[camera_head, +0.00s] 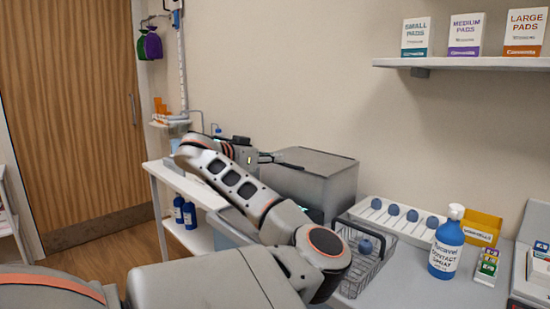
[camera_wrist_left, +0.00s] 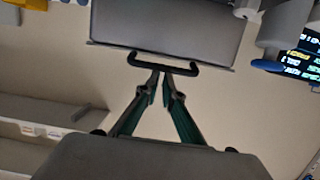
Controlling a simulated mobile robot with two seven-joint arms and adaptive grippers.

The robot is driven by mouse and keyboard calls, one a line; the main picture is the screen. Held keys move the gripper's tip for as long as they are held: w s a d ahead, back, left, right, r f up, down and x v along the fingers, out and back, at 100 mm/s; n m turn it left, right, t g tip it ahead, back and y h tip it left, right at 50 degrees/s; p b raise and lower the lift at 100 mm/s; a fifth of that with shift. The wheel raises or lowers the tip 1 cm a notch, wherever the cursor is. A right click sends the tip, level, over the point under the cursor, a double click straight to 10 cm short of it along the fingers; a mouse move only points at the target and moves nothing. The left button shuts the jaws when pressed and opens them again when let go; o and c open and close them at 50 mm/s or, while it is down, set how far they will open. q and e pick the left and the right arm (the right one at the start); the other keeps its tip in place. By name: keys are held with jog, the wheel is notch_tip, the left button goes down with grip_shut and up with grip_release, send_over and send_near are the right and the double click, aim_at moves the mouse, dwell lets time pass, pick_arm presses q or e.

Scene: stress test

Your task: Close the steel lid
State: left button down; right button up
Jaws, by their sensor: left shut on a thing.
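The steel box with its grey lid (camera_head: 318,162) stands on the counter against the wall in the head view. The lid lies across the top of the box there; whether a gap is left under it I cannot tell. In the left wrist view a grey steel panel (camera_wrist_left: 165,25) carries a black bar handle (camera_wrist_left: 163,65) along its edge. My left gripper (camera_wrist_left: 164,78) is shut on this handle, its green-lined fingers meeting at the bar. In the head view the left gripper (camera_head: 276,158) is at the box's left side. My right gripper is not in view.
A wire basket (camera_head: 370,252) holding a blue ball, a white tray (camera_head: 395,216) with several blue balls, a blue spray bottle (camera_head: 446,245) and a yellow bin (camera_head: 483,228) stand right of the box. A wall shelf (camera_head: 470,64) with boxes hangs above right.

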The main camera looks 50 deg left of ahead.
pick_arm(q)
notch_tip(320, 180, down, 4)
jog(key=shift+a+r+g, duration=0.15)
jog(key=shift+r+g, duration=0.1)
jog(key=shift+g, duration=0.05)
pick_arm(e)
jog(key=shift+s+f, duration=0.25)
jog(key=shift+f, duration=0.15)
pick_arm(q)
notch_tip(320, 180, up, 7)
jog(key=p, duration=0.3)
jog(key=s+f+p, duration=0.1)
jog(key=s+f, duration=0.3)
jog(key=s, duration=0.5)
jog(key=shift+s+d+f, duration=0.2)
jog(key=shift+d+f, duration=0.15)
jog(key=shift+d, duration=0.1)
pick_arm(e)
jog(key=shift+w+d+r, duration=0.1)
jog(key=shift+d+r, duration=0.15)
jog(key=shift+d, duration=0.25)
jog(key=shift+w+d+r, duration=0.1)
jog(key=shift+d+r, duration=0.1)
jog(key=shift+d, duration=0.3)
